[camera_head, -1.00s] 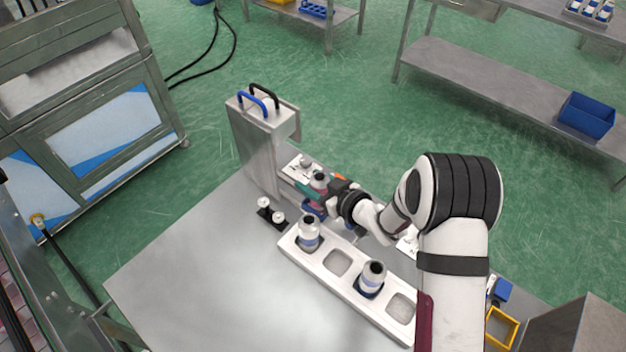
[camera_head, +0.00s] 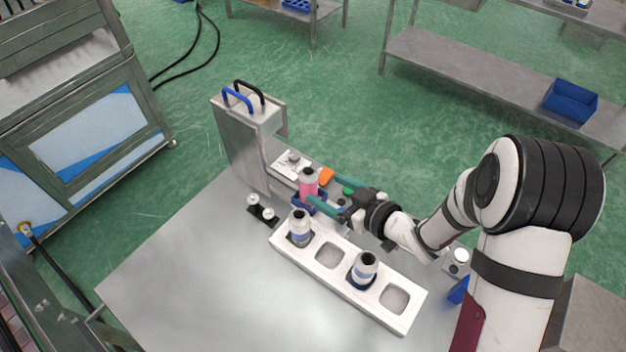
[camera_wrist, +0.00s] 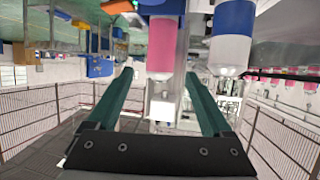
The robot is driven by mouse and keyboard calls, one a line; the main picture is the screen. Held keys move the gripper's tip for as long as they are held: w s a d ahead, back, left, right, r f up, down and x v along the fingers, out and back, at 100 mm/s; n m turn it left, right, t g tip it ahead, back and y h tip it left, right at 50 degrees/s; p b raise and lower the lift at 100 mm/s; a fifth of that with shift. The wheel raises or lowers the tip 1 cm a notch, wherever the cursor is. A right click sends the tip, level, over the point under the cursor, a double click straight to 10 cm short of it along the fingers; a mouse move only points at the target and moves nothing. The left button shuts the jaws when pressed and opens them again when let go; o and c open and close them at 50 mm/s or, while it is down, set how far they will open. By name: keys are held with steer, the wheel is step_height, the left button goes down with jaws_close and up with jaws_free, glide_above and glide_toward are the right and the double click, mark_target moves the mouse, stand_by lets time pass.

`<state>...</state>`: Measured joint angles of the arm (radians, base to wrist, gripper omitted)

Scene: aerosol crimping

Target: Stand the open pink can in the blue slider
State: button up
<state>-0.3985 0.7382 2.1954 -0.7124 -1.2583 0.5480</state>
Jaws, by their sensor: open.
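The pink can (camera_head: 309,187) stands upright at the blue slider (camera_head: 297,203), in front of the press, and the slider's blue shows around its base. In the wrist view gaps show between the can and both fingers.
The grey press (camera_head: 243,150) with blue and black handles stands behind left. Small white parts (camera_head: 260,208) sit on a dark holder. The left table is clear.

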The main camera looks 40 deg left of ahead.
steer(key=w+d+r+m+t+h, duration=0.3)
steer(key=w+d+m+h, duration=0.15)
steer(key=d, duration=0.65)
steer(key=w+d+r+m+t+h, duration=0.2)
steer(key=w+d+r+m+h, duration=0.3)
steer(key=d, duration=0.7)
steer(key=s+d+r+m+g+h, duration=0.1)
steer(key=s+d+m+g+h, duration=0.1)
steer(key=s+d+m, duration=0.45)
steer(key=s+d+m+g+h, duration=0.1)
steer(key=s+d+g+h, duration=0.15)
steer(key=s, duration=0.75)
steer(key=s+a+r+m+g+y, duration=0.1)
steer(key=s+m, duration=0.1)
steer(key=s, duration=0.4)
steer(key=s+a+r+m+g+y, duration=0.1)
steer(key=s+a+m+g, duration=0.1)
steer(key=s, duration=0.5)
steer(key=shift+w, duration=0.1)
